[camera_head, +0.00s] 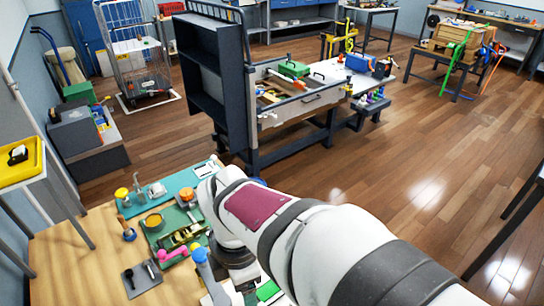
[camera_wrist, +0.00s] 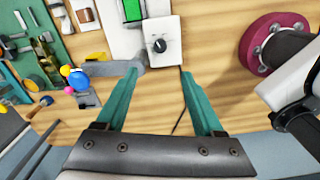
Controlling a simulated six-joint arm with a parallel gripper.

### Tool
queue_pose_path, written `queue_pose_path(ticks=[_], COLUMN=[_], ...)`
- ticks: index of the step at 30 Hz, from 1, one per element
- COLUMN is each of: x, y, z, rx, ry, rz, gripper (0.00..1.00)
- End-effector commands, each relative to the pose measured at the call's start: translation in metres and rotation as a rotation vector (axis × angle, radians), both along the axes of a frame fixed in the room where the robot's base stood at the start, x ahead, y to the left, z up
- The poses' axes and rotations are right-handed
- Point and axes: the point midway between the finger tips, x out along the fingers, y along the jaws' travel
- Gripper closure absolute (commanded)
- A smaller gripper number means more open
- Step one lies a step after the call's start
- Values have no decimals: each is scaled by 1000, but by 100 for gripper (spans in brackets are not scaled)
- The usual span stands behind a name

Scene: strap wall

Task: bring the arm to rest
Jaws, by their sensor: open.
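My gripper (camera_wrist: 154,100) shows in the wrist view with its two teal fingers wide apart and nothing between them. It hangs over the wooden bench top, below a white box with a black knob (camera_wrist: 159,44). In the head view my arm reaches in from the lower right over the workbench (camera_head: 100,235). The gripper itself is hidden behind the arm there.
A green tray (camera_wrist: 34,66) with small tools lies left of the gripper. A blue, pink and yellow object (camera_wrist: 78,80) sits near the left finger. A yellow bin (camera_head: 20,163) stands at the far left. Wooden floor (camera_head: 420,170) is open on the right.

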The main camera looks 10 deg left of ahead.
Motion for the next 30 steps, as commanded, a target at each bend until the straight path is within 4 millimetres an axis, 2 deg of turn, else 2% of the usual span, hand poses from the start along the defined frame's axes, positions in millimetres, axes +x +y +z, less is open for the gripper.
queue_pose_path(ticks=[11,14,17,18,21,24,27,30], x=[-1,-9,-35,-49,-83,-106,-117,-119], y=[-4,-38,-91,-108,-137,-149,-152,-152], z=[6,14,22,23,19,14,10,10], rx=[1,15,37,41,45,38,32,27], ry=[2,16,54,74,133,185,212,218], rz=[-35,-388,-1067,-1347,-1964,-2388,-2586,-2623], gripper=[31,31,31,31,31,31,31,31])
